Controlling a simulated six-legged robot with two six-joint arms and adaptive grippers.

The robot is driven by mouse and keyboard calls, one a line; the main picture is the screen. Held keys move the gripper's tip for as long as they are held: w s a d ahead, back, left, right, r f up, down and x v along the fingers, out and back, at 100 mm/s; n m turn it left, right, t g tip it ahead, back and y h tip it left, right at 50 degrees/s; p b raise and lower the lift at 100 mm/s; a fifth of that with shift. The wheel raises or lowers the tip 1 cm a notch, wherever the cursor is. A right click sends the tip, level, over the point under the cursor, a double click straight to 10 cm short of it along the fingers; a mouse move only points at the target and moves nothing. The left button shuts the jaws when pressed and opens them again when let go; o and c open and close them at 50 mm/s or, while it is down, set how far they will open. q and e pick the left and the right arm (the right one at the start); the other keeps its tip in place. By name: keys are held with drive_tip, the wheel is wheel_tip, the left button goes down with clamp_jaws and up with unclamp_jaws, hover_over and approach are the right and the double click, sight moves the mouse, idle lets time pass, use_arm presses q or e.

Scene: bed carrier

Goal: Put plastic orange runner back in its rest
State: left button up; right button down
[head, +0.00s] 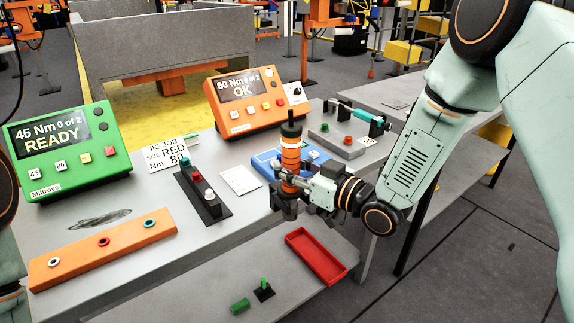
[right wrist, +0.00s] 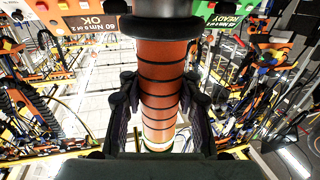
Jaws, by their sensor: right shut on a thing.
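The plastic orange runner (head: 290,158) is an upright orange cylinder with black bands and a black top. My right gripper (head: 291,188) is shut around its lower part, above the bench's front edge. In the right wrist view the orange runner (right wrist: 160,90) stands between both fingers. A blue holder or plate (head: 264,163) is partly hidden behind the runner. I cannot tell which thing is the runner's rest, nor whether the runner's lower end touches anything. Part of my left arm shows at the left edge, but its gripper is out of view.
A teal-and-black tool (head: 357,117) lies at the back right by a grey button block (head: 337,141). A green controller (head: 66,150) reads READY; an orange controller (head: 258,103) reads OK. A dark strip (head: 217,208) with knobs, an orange bar (head: 125,245) and a red tray (head: 316,257) lie nearer.

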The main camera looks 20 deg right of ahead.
drive_tip(key=c, duration=1.5)
unclamp_jaws()
drive_tip(key=o, duration=0.6)
drive_tip(key=shift+o, duration=0.3)
drive_tip(key=shift+f, duration=0.1)
drive_tip(key=shift+s+f, duration=0.1)
drive_tip(key=shift+f, duration=0.05)
drive_tip(key=v, duration=1.1)
drive_tip(key=shift+s+d, duration=0.3)
